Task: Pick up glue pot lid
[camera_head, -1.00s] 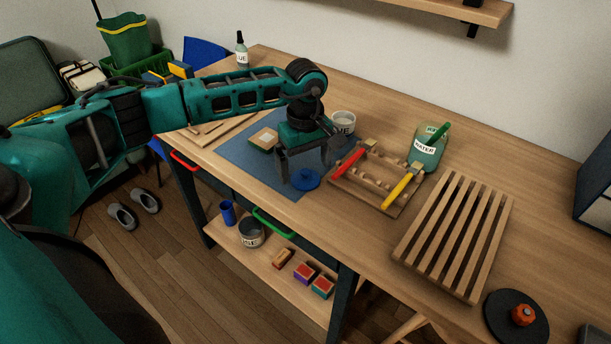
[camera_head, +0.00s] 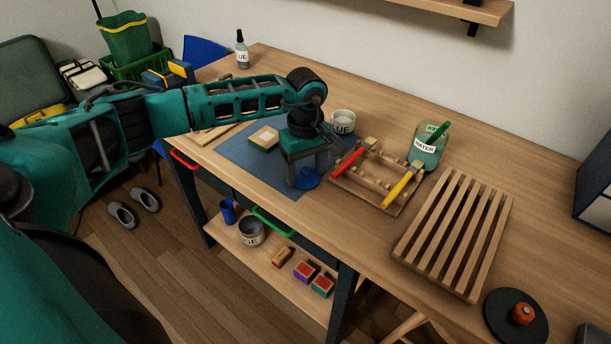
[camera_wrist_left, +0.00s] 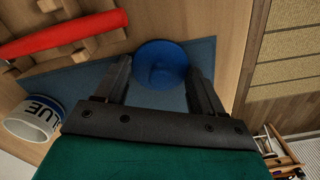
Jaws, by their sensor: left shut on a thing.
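The blue glue pot lid (camera_head: 307,179) is a round disc at the front edge of the blue mat, partly hidden by my left gripper. In the left wrist view the lid (camera_wrist_left: 160,64) lies between the two fingertips. My left gripper (camera_head: 304,178) points down and is shut on the lid at mat level; I cannot tell whether the lid is lifted. The white glue pot (camera_head: 343,122) stands open behind it, and its label also shows in the left wrist view (camera_wrist_left: 36,118). My right gripper is not in view.
A wooden brush rack (camera_head: 368,192) with a red and a yellow brush stands right of the lid. A water jar (camera_head: 427,150) and a slatted wooden rack (camera_head: 455,235) are further right. A small light block (camera_head: 264,139) lies on the blue mat (camera_head: 234,150), left of the gripper.

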